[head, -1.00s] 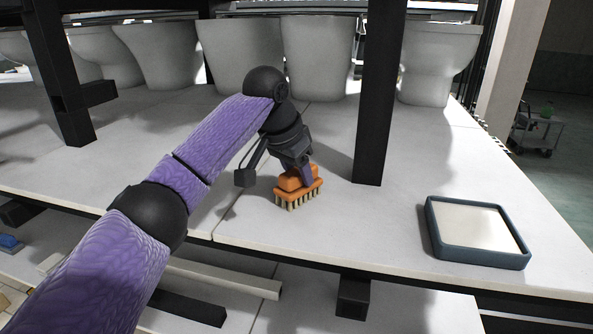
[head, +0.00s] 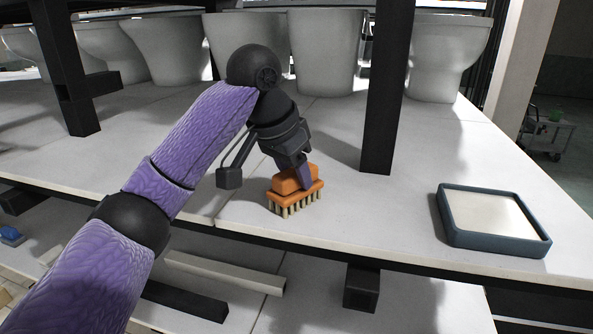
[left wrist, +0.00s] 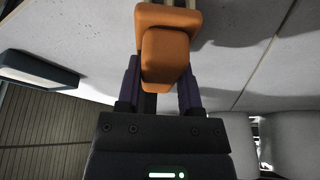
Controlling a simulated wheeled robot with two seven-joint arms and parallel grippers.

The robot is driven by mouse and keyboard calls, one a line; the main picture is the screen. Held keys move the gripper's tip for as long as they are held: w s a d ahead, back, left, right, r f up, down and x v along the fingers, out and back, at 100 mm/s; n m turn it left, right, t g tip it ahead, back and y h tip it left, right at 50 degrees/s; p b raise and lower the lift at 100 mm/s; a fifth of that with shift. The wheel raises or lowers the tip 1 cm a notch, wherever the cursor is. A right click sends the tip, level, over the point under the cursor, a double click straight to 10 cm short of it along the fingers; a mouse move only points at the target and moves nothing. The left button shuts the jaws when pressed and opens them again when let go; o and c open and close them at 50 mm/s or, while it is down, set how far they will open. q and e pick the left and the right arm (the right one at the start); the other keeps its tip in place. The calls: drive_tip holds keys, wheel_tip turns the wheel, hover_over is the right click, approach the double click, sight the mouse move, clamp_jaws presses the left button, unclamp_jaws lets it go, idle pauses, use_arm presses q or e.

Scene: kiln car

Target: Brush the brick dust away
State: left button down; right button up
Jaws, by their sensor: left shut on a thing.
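An orange brush (head: 296,186) with pale bristles pointing down is at the white deck (head: 330,215), close to its front edge and left of a dark post. My left gripper (head: 300,172) is shut on the brush's block-shaped grip, and the brush is roughly level. I cannot tell whether the bristles touch the deck. The left wrist view shows the orange brush (left wrist: 166,55) between the two fingers. No brick dust stands out on the deck; any under the brush is hidden. My right gripper is not in view.
The dark post (head: 386,100) rises behind and right of the brush. Several grey toilet-shaped pieces (head: 325,55) stand along the back. A blue-rimmed shallow tray (head: 495,243) with a pale inside lies at the right. The deck between brush and tray is clear.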

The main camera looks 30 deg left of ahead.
sight(292, 197)
use_arm(q)
drive_tip(key=shift+s+d+f, duration=0.1)
drive_tip(key=shift+s+d, duration=0.1)
drive_tip(key=shift+s, duration=0.6)
drive_tip(key=shift+s+d, duration=0.25)
drive_tip(key=shift+s, duration=0.9)
drive_tip(key=s, duration=0.2)
drive_tip(key=s+d, duration=0.1)
drive_tip(key=s, duration=0.2)
drive_tip(key=shift+d, duration=0.1)
drive_tip(key=a, duration=0.2)
drive_tip(key=s+a, duration=0.1)
drive_tip(key=a, duration=0.1)
drive_tip(key=shift+a, duration=0.25)
drive_tip(key=shift+w, duration=0.1)
